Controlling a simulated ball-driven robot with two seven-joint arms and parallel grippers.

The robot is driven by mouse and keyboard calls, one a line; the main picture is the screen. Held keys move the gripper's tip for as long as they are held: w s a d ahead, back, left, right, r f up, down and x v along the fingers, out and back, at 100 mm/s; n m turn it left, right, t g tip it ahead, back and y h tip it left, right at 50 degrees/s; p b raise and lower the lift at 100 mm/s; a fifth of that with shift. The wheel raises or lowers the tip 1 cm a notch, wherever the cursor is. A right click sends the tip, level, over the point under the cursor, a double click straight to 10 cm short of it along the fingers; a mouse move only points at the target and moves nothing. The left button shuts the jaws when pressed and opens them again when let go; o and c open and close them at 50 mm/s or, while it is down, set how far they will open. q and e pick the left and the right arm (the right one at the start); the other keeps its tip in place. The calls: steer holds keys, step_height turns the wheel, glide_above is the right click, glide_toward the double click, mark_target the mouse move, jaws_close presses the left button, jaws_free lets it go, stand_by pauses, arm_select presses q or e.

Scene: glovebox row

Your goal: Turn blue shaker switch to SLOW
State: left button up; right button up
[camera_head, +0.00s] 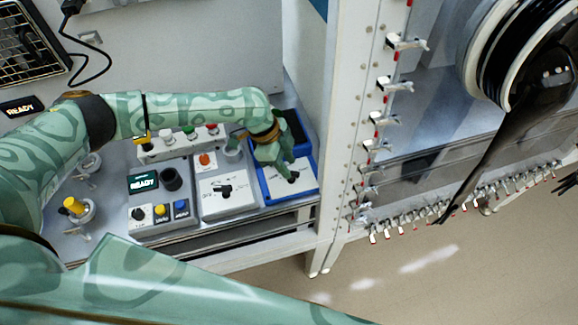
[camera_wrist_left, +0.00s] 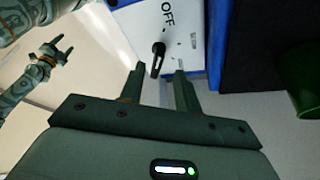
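The blue shaker (camera_head: 307,190) is a blue-edged unit with a white face, at the right end of the bench. Its white face (camera_wrist_left: 190,25) fills the top of the left wrist view, with the word OFF on it. The black switch (camera_wrist_left: 158,58) stands out from that face below OFF; other labels are too small to read. My left gripper (camera_head: 287,172) is over the shaker and partly hides it. In the left wrist view its fingers (camera_wrist_left: 158,78) are apart, with the switch just beyond and between the tips. My right gripper (camera_wrist_left: 62,46) shows small, fingers spread, away from the shaker.
A white-faced unit with a black knob (camera_head: 224,190) stands left of the shaker. A white frame post (camera_head: 335,130) with clamps stands close on the right.

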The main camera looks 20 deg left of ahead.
arm_select(q)
steer(key=shift+s+d+f, duration=0.2)
steer(key=shift+s+f, duration=0.05)
steer(key=shift+f, duration=0.15)
steer(key=shift+s+d+f, duration=0.1)
steer(key=shift+s, duration=0.05)
steer(key=shift+w+f, duration=0.2)
steer(key=shift+w, duration=0.05)
steer(key=shift+s, duration=0.1)
jaws_close()
arm_select(e)
steer(key=shift+s+a+f, duration=0.1)
steer(key=shift+s+f, duration=0.05)
steer(key=shift+s, duration=0.7)
steer(key=shift+w+f, duration=0.1)
